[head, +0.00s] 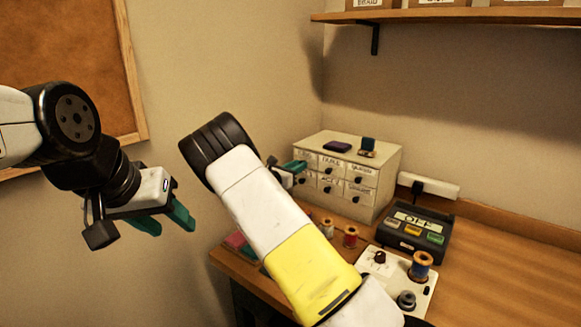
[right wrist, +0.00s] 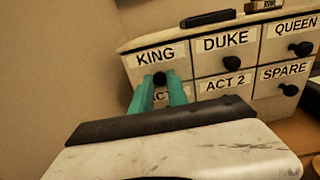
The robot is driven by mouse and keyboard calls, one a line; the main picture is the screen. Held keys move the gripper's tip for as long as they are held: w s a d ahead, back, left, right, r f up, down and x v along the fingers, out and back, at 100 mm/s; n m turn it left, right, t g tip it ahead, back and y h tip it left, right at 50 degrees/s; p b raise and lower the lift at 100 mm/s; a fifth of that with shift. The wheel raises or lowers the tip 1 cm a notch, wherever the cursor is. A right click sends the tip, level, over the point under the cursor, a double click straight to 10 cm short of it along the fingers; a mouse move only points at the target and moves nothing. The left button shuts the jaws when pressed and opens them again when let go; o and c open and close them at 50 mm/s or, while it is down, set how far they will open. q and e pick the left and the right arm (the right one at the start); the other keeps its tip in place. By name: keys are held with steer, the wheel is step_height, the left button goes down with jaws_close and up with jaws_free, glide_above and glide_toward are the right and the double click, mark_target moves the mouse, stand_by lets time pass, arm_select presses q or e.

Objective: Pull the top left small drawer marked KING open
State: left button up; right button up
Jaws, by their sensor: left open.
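A white cabinet of small drawers (head: 378,158) stands against the back wall. The KING drawer (right wrist: 135,62) is its top left one and looks flush with its neighbours. Its dark round knob (right wrist: 159,78) shows at the tips of my right gripper (right wrist: 160,86). The teal fingers are apart, one on each side of the knob; contact cannot be told. In the head view, my right gripper (head: 293,170) partly covers the cabinet's left drawers. My left gripper (head: 165,217) is open and empty, in the air at the left, far from the cabinet.
DUKE (right wrist: 226,52) and QUEEN (right wrist: 290,35) drawers sit right of KING, with ACT 2 and SPARE below. Small items (head: 367,146) lie on top. A dark box with coloured buttons (head: 414,230) and thread spools (head: 420,266) stand on the wooden table (head: 500,275). A shelf (head: 450,15) hangs above.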

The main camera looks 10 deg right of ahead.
jaws_close()
stand_by(1.1)
